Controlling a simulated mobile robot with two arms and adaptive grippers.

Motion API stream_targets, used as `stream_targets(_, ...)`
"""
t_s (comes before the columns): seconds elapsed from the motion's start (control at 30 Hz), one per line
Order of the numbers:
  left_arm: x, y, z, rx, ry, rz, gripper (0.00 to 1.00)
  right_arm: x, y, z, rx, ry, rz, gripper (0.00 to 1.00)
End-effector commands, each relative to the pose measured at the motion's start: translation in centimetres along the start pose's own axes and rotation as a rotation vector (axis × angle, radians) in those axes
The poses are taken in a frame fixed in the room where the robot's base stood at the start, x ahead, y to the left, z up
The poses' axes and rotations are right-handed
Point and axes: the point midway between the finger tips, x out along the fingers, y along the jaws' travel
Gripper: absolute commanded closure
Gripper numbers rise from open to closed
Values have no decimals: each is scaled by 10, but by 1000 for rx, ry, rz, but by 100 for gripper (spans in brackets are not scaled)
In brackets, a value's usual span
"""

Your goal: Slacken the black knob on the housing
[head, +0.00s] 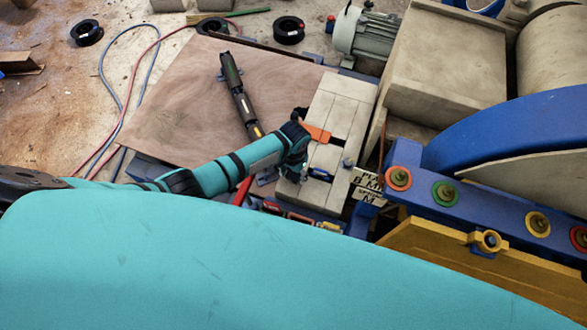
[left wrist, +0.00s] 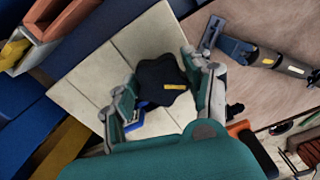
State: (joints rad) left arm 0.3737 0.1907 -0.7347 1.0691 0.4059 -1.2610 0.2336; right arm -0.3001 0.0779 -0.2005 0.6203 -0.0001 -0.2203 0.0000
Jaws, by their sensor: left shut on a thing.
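The black knob (left wrist: 163,78) has a lobed rim and a small yellow mark, and stands on the pale, panelled housing (left wrist: 85,62). The housing also shows in the head view (head: 346,106). My left gripper (left wrist: 166,85) has its two fingers on opposite sides of the knob and is shut on it. In the head view my left gripper (head: 293,168) is at the near left side of the housing, and I cannot make out the knob there. My right gripper is not in view.
A wooden board (head: 180,105) lies left of the housing with a black tool (head: 238,92) on it. An orange part (head: 318,133) sits close beside my gripper. A grey motor (head: 372,36) and blue wheel (head: 510,125) stand behind and right. Hoses lie on the floor.

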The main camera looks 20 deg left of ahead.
Motion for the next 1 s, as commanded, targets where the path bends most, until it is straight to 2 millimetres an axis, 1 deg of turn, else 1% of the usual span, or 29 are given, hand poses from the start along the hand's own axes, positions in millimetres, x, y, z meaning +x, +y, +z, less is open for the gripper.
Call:
stream_targets(0.03, -2, 1, 0, -26, -1, 2, 81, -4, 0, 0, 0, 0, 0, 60)
stream_targets(0.1, -2, 1, 0, -60, -1, 1, 81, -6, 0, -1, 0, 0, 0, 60)
stream_targets(0.33, -1, 1, -1, -132, 1, 1, 81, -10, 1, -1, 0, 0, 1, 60)
stream_targets(0.87, -1, 0, -1, -152, 3, 0, 81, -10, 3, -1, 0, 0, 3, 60)
stream_targets(0.9, -1, 0, -1, -152, 3, 0, 45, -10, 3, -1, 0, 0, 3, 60)
stream_targets(1.0, 0, 0, -1, -152, 3, 0, 32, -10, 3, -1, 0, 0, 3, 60)
